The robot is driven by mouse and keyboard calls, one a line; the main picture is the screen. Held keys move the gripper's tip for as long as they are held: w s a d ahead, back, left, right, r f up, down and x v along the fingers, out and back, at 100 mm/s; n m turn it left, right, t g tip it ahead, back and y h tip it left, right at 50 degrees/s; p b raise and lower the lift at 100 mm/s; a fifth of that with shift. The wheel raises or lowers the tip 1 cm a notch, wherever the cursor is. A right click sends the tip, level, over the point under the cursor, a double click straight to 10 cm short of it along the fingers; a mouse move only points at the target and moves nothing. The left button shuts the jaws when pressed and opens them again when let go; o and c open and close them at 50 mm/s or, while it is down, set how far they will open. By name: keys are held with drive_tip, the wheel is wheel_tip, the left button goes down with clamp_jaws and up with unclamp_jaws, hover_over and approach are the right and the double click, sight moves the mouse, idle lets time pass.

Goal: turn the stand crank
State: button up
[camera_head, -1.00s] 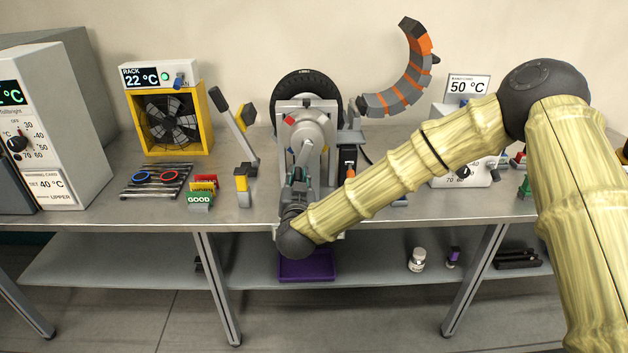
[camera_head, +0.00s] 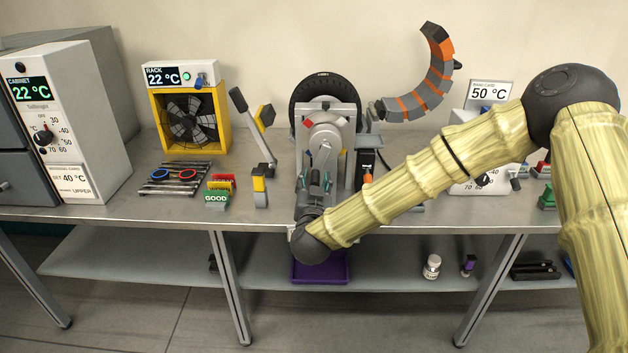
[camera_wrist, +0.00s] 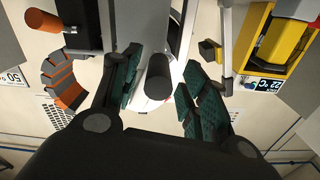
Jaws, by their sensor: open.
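The tyre stand (camera_head: 340,150) is a grey upright on the bench with a black tyre (camera_head: 325,90) behind it and a round grey hub with red marks on its front. The crank's dark round handle (camera_wrist: 159,75) shows in the wrist view, end-on, between my fingers. My gripper (camera_wrist: 163,90) is open, with one teal-padded finger on each side of the handle; a gap shows on both sides. In the head view my gripper (camera_head: 317,183) is in front of the stand below the hub, and my wrist hides much of the crank.
A yellow fan rack (camera_head: 190,120), a tilted lever (camera_head: 255,130), tools and coloured blocks (camera_head: 218,190) stand left of the stand. An orange and grey segmented arc (camera_head: 425,85) rises at right. A purple tray (camera_head: 320,268) is on the shelf below.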

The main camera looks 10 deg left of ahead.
drive_tip(key=s+d, duration=0.2)
drive_tip(key=s, duration=0.9)
drive_tip(key=shift+c, duration=0.2)
